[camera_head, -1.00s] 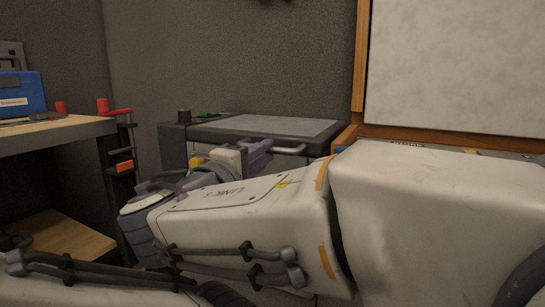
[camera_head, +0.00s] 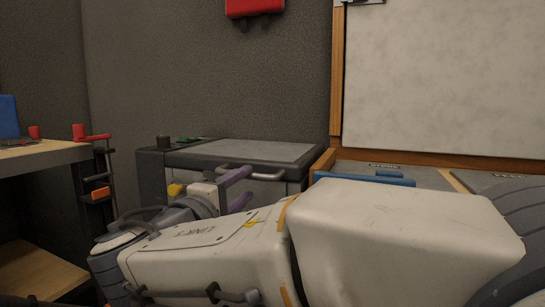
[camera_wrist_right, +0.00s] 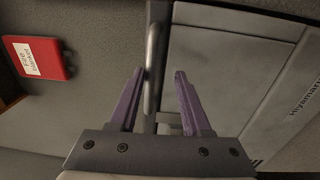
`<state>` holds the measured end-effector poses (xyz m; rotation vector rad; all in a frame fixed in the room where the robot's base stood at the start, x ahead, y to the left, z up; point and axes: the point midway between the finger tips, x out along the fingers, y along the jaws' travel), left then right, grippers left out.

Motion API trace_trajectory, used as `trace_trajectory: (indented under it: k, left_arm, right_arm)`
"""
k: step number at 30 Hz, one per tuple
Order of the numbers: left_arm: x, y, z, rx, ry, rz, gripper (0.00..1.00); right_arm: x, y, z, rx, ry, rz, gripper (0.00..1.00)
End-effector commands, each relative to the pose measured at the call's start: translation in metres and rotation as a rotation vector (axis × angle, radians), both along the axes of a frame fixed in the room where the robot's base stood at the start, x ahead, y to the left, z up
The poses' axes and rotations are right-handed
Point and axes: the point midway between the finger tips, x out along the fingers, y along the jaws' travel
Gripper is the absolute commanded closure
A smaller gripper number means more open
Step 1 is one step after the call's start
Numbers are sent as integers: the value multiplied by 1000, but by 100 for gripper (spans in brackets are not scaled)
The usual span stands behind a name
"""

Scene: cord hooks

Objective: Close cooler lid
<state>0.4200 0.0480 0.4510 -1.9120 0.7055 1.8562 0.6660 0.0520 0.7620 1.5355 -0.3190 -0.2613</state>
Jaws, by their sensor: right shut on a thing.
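The cooler is a grey box with dark edges (camera_head: 152,178) against the wall in the head view. Its lid (camera_head: 255,150) looks about level on top, and I cannot make out the seam behind my arm. A pale bar handle (camera_head: 268,175) runs along the lid's front. My right gripper (camera_head: 238,188), with purple fingers, is at this handle. In the right wrist view the gripper (camera_wrist_right: 156,88) has the grey handle bar (camera_wrist_right: 153,60) between its fingers and is shut on it, though the fingers look well apart. My left gripper is out of view.
A wooden-topped bench (camera_head: 45,155) with a blue case (camera_head: 8,118) stands at the left. A whiteboard (camera_head: 440,80) is behind a worktop at the right. A red fire blanket box (camera_head: 255,7) hangs on the wall; it also shows in the right wrist view (camera_wrist_right: 38,57).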

Motion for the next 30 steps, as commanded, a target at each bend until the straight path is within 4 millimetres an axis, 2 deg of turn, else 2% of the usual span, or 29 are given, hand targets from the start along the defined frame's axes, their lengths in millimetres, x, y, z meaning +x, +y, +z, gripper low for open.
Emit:
trace_trajectory:
  k: [1, 5, 15, 21, 30]
  left_arm:
    - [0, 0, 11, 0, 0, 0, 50]
    - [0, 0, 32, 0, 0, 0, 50]
    - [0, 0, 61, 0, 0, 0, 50]
    - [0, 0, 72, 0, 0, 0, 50]
    - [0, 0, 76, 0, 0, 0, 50]
  right_arm:
    - [1, 1, 8, -3, 10, 1, 70]
    - [0, 1, 40, 0, -1, 1, 70]
    - [-33, -66, 84, 4, -9, -1, 70]
    - [-46, -93, 100, 3, -9, 0, 70]
    - [-52, -105, 105, 2, -7, 0, 70]
